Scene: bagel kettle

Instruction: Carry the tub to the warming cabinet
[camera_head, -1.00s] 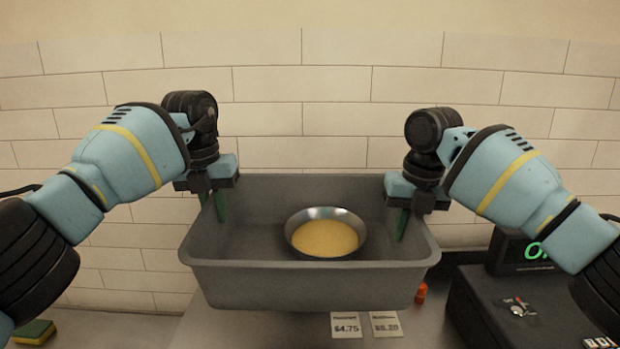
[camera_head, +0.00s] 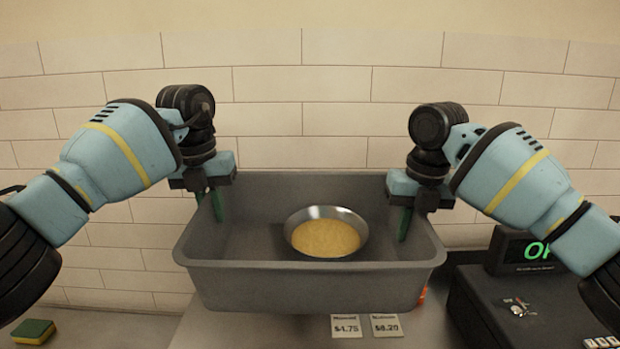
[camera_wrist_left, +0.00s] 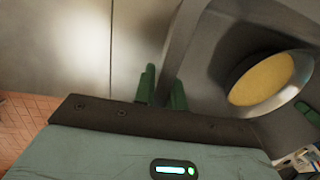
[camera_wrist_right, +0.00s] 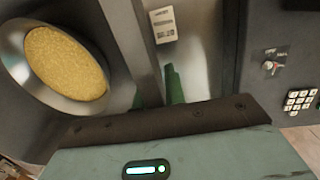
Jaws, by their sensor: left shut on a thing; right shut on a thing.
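The grey tub (camera_head: 310,285) hangs above the counter in front of the tiled wall, roughly level. A metal bowl (camera_head: 318,213) with yellow, grainy contents sits inside it, right of the middle. My left gripper (camera_head: 212,205) is shut on the tub's left wall, one green finger inside; the rim between its fingers shows in the left wrist view (camera_wrist_left: 175,75). My right gripper (camera_head: 408,220) is shut on the right wall; the same hold shows in the right wrist view (camera_wrist_right: 155,88). The warming cabinet is not in view.
A sponge (camera_head: 34,331) lies at the lower left.

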